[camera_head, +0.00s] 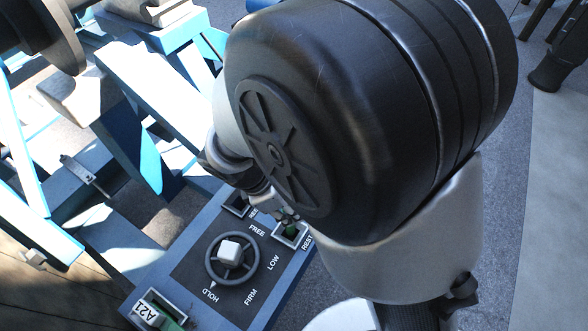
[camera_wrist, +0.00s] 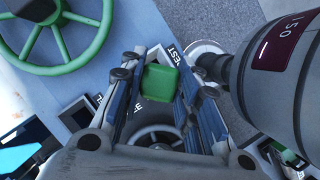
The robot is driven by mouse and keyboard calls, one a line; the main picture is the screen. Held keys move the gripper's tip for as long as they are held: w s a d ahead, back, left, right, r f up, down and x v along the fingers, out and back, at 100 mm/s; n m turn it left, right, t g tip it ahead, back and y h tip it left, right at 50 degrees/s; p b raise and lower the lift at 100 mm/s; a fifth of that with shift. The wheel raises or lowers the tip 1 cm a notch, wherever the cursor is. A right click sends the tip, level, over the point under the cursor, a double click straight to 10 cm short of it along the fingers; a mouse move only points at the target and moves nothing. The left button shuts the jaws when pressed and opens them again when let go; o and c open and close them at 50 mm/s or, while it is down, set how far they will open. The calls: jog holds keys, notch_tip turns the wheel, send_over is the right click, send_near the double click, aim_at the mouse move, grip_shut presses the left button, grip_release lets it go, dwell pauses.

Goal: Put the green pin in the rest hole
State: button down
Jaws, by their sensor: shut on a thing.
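The green pin (camera_wrist: 160,82) sits between the two fingers of my gripper (camera_wrist: 163,90) in the wrist view, and the fingers are shut on it. In the head view my gripper (camera_head: 284,212) is low over the panel. A bit of the green pin (camera_head: 291,230) shows just under the fingertips, at the square rest hole (camera_head: 292,240) beside the REST label. The pin's lower end is hidden, so I cannot tell how deep it is in the hole.
The blue panel (camera_head: 205,205) carries a grey dial (camera_head: 232,258) with a white hub, close to my gripper. Another square hole (camera_head: 237,206) lies left of it. A green-marked A21 slot (camera_head: 160,312) is at the front. A green wheel (camera_wrist: 62,68) shows in the wrist view.

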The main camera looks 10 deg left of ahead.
jog(key=shift+f+b, duration=3.35)
jog(key=shift+f, duration=1)
jog(key=c, duration=1.1)
grip_release()
jog(key=shift+r, duration=0.1)
jog(key=v, duration=1.2)
